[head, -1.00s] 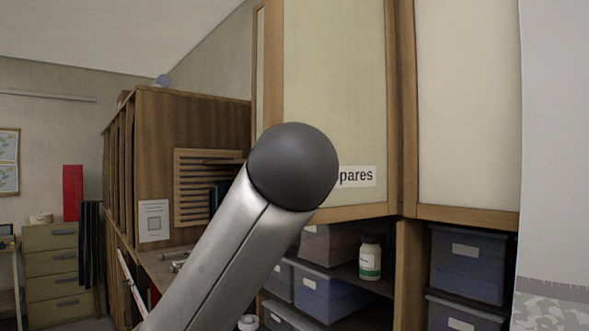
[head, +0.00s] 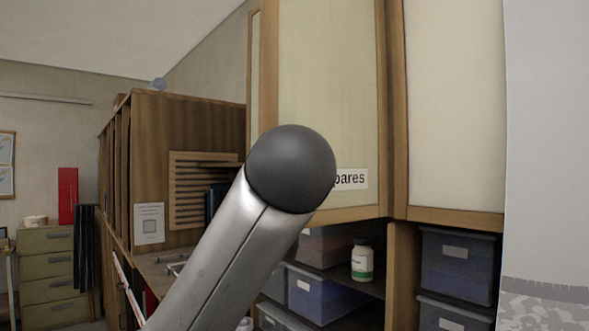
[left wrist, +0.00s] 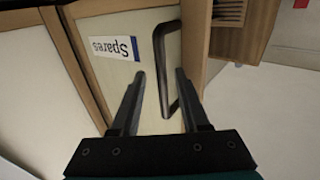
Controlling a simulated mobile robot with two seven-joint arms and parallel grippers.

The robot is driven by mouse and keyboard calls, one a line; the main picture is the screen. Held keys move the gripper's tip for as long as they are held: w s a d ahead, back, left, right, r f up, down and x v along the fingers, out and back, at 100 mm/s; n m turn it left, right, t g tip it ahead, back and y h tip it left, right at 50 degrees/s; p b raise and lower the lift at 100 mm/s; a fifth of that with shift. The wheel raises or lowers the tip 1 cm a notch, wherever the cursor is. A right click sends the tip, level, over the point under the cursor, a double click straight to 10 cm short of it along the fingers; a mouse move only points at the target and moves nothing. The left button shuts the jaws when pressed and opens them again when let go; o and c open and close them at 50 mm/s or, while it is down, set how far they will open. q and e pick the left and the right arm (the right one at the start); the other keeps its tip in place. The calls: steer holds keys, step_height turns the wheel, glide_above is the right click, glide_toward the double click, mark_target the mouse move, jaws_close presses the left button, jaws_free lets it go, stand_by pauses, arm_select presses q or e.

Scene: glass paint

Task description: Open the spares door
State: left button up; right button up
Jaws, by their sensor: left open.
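The spares door (head: 325,95) is a pale panel in a wooden frame, at the upper middle of the head view. Its white label (head: 351,179) is partly hidden behind my left arm; in the left wrist view the whole label (left wrist: 114,47) reads "Spares" upside down. The dark bar handle (left wrist: 169,80) is beside the label. My left gripper (left wrist: 160,78) is open, with its fingertips on either side of the handle's lower part and the right finger nearer. I cannot tell if it touches, nor if the door is ajar. My right gripper is not in view.
A pale door (head: 452,100) adjoins on the right. Below are shelves with a white bottle (head: 362,260) and blue bins (head: 458,265). A wooden cabinet (head: 185,125) and a drawer unit (head: 46,265) stand left. A grey-white surface (head: 548,140) is close on the right.

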arm_select(q)
steer(key=s+a+p, duration=0.1)
steer(key=s+p, duration=0.3)
steer(key=s, duration=1.1)
steer(key=shift+a, duration=0.3)
steer(key=shift+s, duration=0.1)
stand_by(0.3)
